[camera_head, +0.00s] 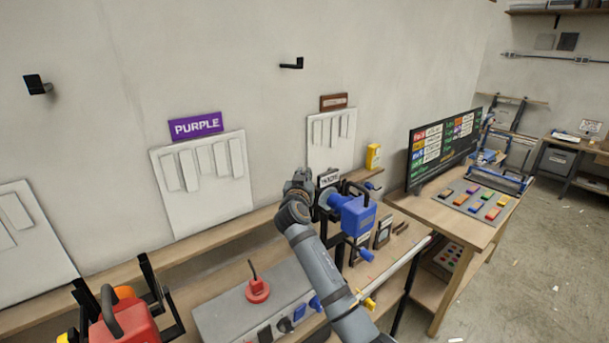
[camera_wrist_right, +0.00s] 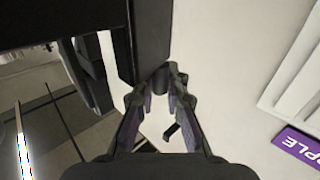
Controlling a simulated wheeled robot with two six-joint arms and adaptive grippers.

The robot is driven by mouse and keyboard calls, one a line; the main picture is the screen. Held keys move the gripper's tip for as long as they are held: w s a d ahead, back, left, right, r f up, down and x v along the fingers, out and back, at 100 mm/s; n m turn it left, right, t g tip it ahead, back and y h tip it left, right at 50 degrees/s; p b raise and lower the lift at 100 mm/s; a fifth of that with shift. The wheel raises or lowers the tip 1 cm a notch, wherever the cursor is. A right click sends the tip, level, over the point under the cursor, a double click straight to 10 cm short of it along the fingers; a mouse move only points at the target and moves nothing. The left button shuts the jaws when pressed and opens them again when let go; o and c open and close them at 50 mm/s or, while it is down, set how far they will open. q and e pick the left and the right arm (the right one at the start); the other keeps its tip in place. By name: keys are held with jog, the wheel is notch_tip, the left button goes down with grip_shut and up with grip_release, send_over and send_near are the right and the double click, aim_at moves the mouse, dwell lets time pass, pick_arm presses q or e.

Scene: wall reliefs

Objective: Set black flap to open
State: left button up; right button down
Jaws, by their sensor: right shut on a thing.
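In the right wrist view, a black upright panel (camera_wrist_right: 151,35) that looks to be the black flap comes down from the top. My right gripper (camera_wrist_right: 163,76) is shut on a dark rounded part at its lower end. In the head view, my right gripper (camera_head: 299,178) is up near the wall, just left of a small labelled sign (camera_head: 328,177) and a blue device (camera_head: 356,215). The gripper and arm hide what is held there, and how far the flap is turned cannot be told. My left gripper is not in view.
A purple sign (camera_head: 196,125) hangs over a white wall relief (camera_head: 205,190). A screen (camera_head: 440,150) stands on the right table.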

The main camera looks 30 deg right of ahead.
jog(key=n+t+y, duration=0.1)
jog(key=y, duration=0.1)
jog(key=n+t+y+p, duration=0.1)
jog(key=n, duration=0.1)
jog(key=shift+a+r+y, duration=0.1)
jog(key=shift+a+y, duration=0.3)
jog(key=shift+a+n+t+y, duration=0.2)
jog(key=shift+n+t+y, duration=0.1)
jog(key=shift+t+y, duration=0.15)
jog(key=c, duration=1.6)
grip_release()
jog(key=shift+c, duration=0.2)
jog(key=v, duration=1.2)
